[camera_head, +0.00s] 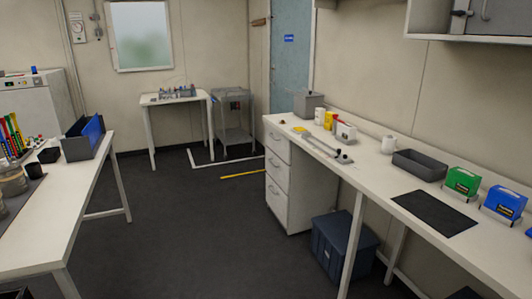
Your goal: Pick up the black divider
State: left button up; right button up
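A dark grey open box (78,150) stands on the left table. I cannot tell whether that dark edge is the black divider. A flat black sheet (434,213) lies on the right counter; I cannot tell whether it is a divider. Neither gripper can be made out in this view. Small dark shapes at the bottom left and bottom right edges are too cut off to identify.
The left table (80,190) also holds a small black box (49,155), colored tubes and glass jars. The right counter (375,180) carries a grey tray (419,165), green (462,181) and blue boxes (505,202). A blue bin (345,245) stands below. The floor (200,230) between is clear.

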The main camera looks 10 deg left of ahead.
aim_at(75, 131)
jog(key=i+j+u, duration=0.15)
jog(key=i+u, duration=0.6)
jog(key=i, duration=0.2)
jog(key=i+l+u, duration=0.1)
jog(key=i+u, duration=0.25)
jog(key=i+l+u, duration=0.1)
jog(key=i+u, duration=0.25)
jog(key=i, duration=0.2)
jog(key=i+l+u, duration=0.35)
jog(key=i, duration=0.15)
jog(key=i+l+u, duration=0.4)
jog(key=i+u, duration=0.15)
jog(key=u, duration=2.55)
jog(key=z, duration=2.7)
jog(key=l+z, duration=0.2)
jog(key=l, duration=0.5)
jog(key=i, duration=0.05)
